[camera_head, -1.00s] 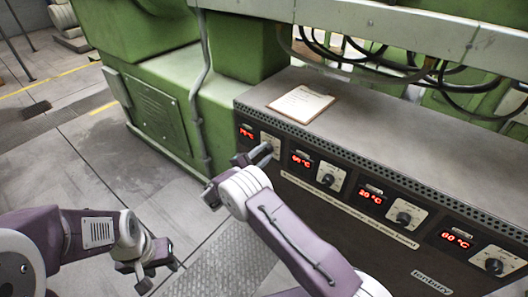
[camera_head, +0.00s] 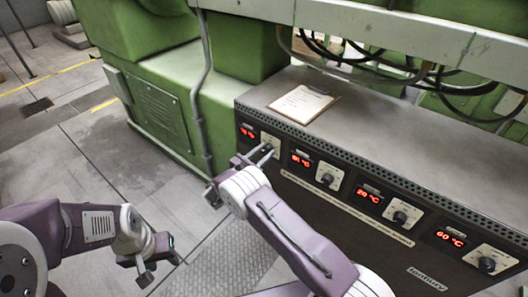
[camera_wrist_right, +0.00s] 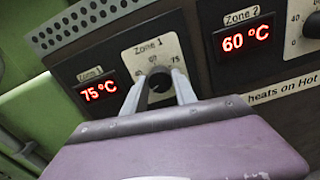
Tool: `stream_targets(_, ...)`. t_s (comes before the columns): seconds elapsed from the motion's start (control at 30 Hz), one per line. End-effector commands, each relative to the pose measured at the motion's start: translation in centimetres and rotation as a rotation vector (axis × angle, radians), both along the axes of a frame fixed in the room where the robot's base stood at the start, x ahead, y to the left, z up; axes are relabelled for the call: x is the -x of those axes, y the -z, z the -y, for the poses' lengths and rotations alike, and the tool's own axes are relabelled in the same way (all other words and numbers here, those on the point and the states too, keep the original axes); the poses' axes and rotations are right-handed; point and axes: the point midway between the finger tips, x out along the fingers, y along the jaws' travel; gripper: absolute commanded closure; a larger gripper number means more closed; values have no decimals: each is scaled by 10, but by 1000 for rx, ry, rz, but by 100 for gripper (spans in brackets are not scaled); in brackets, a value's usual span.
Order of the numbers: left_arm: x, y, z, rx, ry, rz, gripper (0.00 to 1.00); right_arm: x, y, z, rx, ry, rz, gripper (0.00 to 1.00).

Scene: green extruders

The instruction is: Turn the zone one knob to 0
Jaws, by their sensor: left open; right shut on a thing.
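The zone one knob (camera_wrist_right: 159,80) is black and sits on a white dial plate marked "Zone 1" in the right wrist view. The red display (camera_wrist_right: 98,91) beside it reads 75 °C. My right gripper (camera_wrist_right: 160,88) is shut on the knob, one finger on each side. In the head view my right gripper (camera_head: 262,155) is at the leftmost dial plate (camera_head: 271,143), and the knob there is mostly hidden by the fingers. My left gripper (camera_head: 160,262) is open and empty, low over the floor, away from the panel.
A dark control cabinet (camera_head: 400,150) carries more displays and knobs to the right, such as the second knob (camera_head: 327,178). A clipboard (camera_head: 304,103) lies on its top. Green machinery (camera_head: 160,110) stands behind and left.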

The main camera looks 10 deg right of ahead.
Motion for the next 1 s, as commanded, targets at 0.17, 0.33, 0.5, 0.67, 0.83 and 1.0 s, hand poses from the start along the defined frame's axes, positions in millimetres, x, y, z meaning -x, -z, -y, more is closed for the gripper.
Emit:
stream_targets(0.17, 0, -2, 0, 0, 0, 0, 58, 1, 1, 0, 47, 1, -66, 100)
stream_targets(0.33, 0, -3, 0, 0, 0, 0, 58, 0, 2, 0, 74, 1, -100, 100)
stream_targets(0.5, 0, -3, 0, 0, 0, 0, 58, 0, 2, 0, 87, 1, -116, 100)
stream_targets(0.67, 0, -3, 0, 0, 0, 0, 58, 0, 2, 0, 89, 1, -119, 100)
stream_targets(0.83, 0, -3, 0, 0, 0, 0, 58, 0, 2, 0, 89, 1, -119, 100)
stream_targets(1.0, 0, -3, 0, 0, 0, 0, 58, 0, 1, 0, 89, 1, -117, 45)
